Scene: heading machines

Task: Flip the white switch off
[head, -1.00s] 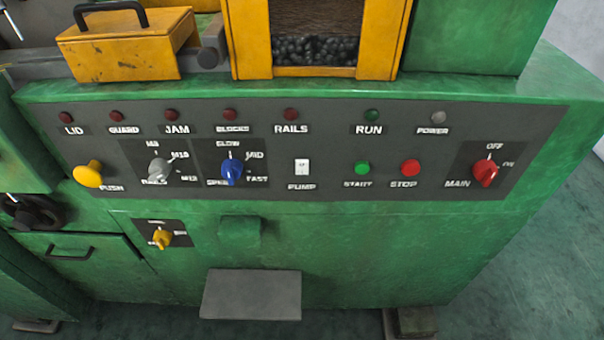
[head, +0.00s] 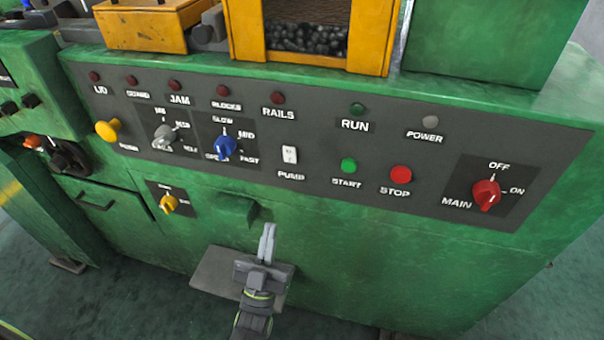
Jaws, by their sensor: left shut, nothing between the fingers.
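The white switch (head: 289,154) is a small rocker above the PUMP label on the grey panel (head: 330,180) of the green machine. Its exact position is too small to tell. My left gripper (head: 267,230) is in the lower middle of the head view, below the switch and apart from it, in front of a grey plate. Its fingers are together, point up toward the panel, and hold nothing. My right gripper is not in view.
Near the switch are a blue knob (head: 226,147), a green START button (head: 348,166) and a red STOP button (head: 401,174). A red MAIN knob (head: 486,193) is at the right. A green box (head: 237,209) juts out below the panel, above the grey plate (head: 215,272).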

